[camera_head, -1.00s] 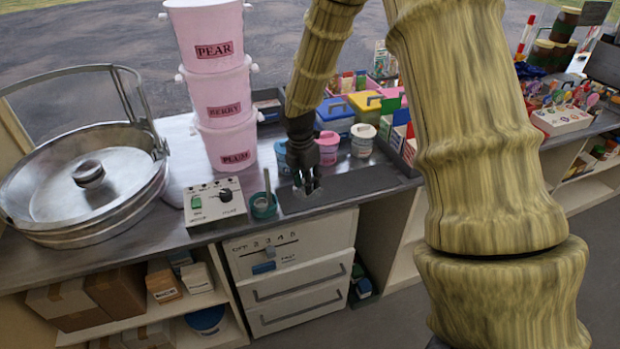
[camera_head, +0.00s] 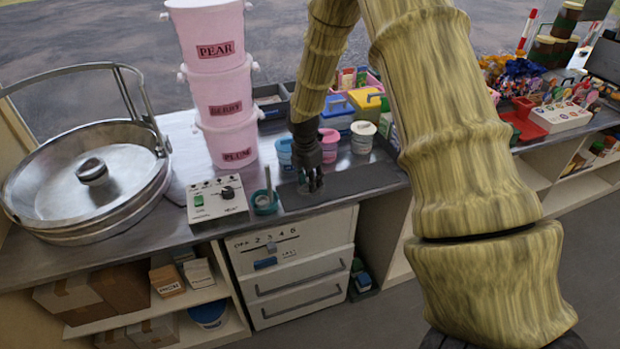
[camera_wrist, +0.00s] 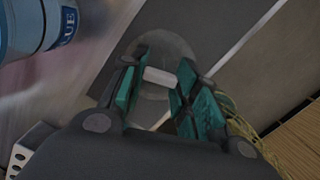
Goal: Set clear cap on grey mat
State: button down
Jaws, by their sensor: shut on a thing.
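My gripper (camera_head: 311,188) is shut on the clear cap, low over the left part of the grey mat (camera_head: 360,180). In the wrist view my gripper (camera_wrist: 158,95) has the pale knob of the clear cap (camera_wrist: 161,76) between its teal finger pads. The cap is a see-through round disc (camera_wrist: 172,48), and the dark mat (camera_wrist: 205,25) shows under and beyond it. The cap is hardly visible in the head view. I cannot tell whether it touches the mat.
A teal cup (camera_head: 265,204) and a control box (camera_head: 217,201) stand left of the gripper. Blue (camera_head: 284,151), pink (camera_head: 329,152) and white (camera_head: 362,142) tubs stand behind. Stacked pink buckets (camera_head: 228,145) and a large metal pan (camera_head: 95,190) are farther left.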

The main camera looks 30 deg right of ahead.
aim_at(307, 186)
jog(key=shift+f, duration=0.1)
jog(key=c, duration=1.1)
grip_release()
jog(key=r+b, duration=0.1)
jog(key=r, duration=0.3)
jog(key=a+r+b, duration=0.1)
jog(key=r, duration=0.3)
jog(key=r+b, duration=0.1)
jog(key=r, duration=0.3)
jog(key=shift+s+a, duration=0.1)
jog(key=shift+a, duration=0.15)
